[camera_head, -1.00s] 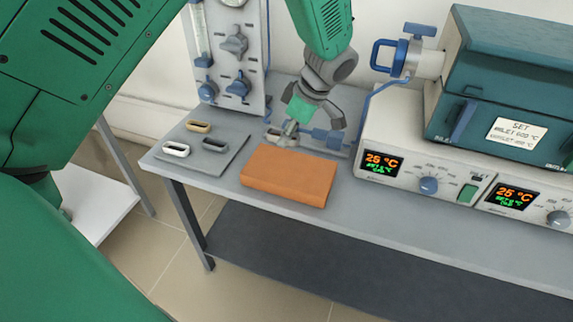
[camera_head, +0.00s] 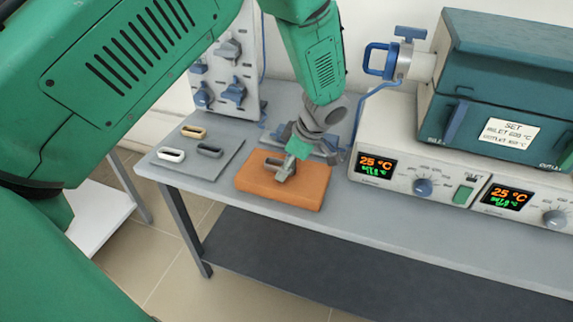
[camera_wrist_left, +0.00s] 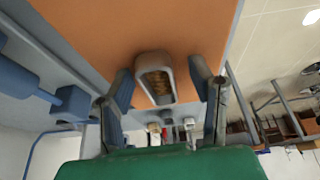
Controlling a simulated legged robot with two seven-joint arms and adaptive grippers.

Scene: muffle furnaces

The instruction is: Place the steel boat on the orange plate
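The steel boat (camera_head: 275,163) is at the orange plate's (camera_head: 305,198) top, near its middle; whether it touches the surface is hard to tell. In the left wrist view the boat (camera_wrist_left: 155,76) has brown matter inside and lies against the orange surface (camera_wrist_left: 85,35). My left gripper (camera_head: 286,168) is over the plate, pointing down at the boat. In the left wrist view its two fingers (camera_wrist_left: 162,88) stand on either side of the boat, with a visible gap on each side, so it looks open. My right gripper is not in view.
A grey mat (camera_head: 212,171) left of the plate holds a tan boat (camera_head: 194,131), a white boat (camera_head: 171,155) and a dark grey boat (camera_head: 209,151). A furnace (camera_head: 500,90) with control panels stands right. A valve panel (camera_head: 228,75) stands behind.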

